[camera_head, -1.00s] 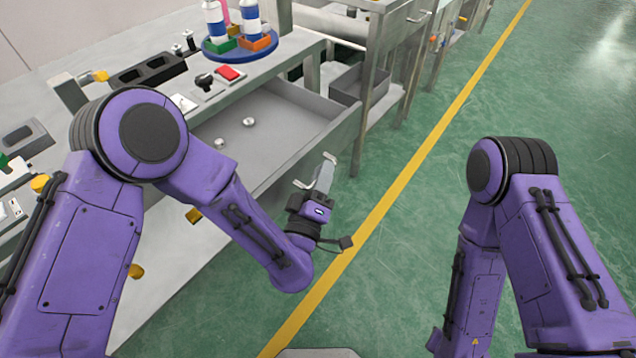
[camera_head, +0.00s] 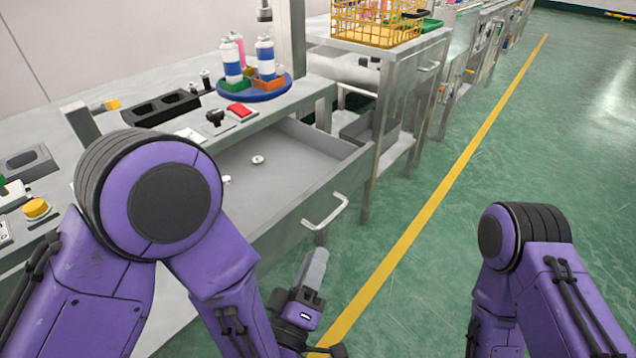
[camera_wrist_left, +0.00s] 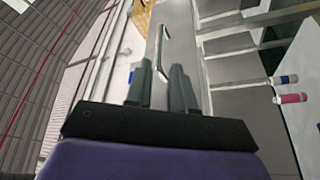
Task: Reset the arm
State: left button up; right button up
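My left arm (camera_head: 165,205) is purple and bent at the left in the head view. Its gripper (camera_head: 314,268) is below and in front of the drawer handle (camera_head: 326,213), apart from it. In the left wrist view the two dark fingers (camera_wrist_left: 161,88) stand apart with nothing held between them. The drawer handle also shows beyond the fingers in that view (camera_wrist_left: 158,52). My right arm (camera_head: 535,270) is bent at the right in the head view. Its gripper is outside the frame.
The grey drawer (camera_head: 290,165) stands open under the workbench and holds small round parts (camera_head: 258,160). A blue round tray (camera_head: 262,93) carries several cans. A yellow wire basket (camera_head: 375,25) sits on the side table. The green floor (camera_head: 480,200) at right is clear.

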pick_arm(q)
jog(key=s+a+f+m+g+y, duration=0.15)
jog(key=a+f+g, duration=0.3)
jog(key=f, duration=0.45)
jog(key=a+f+m+g+y, duration=0.35)
jog(key=a+f, duration=0.25)
jog(key=f, duration=0.3)
jog(key=s+a+f+n+g+y, duration=0.2)
jog(key=s+a+f+g, duration=0.2)
jog(key=s+a+f, duration=0.35)
jog(key=s+a+f+n+g+y, duration=0.1)
jog(key=s+a+f+g+y, duration=0.25)
jog(key=s+a, duration=0.55)
notch_tip(320, 180, up, 16)
jog(key=a+p, duration=0.1)
jog(key=p, duration=1.7)
jog(key=shift+s+r+n+g+h, duration=0.2)
jog(key=shift+s+n+g+h, duration=0.05)
jog(key=shift+n+g+h, duration=0.1)
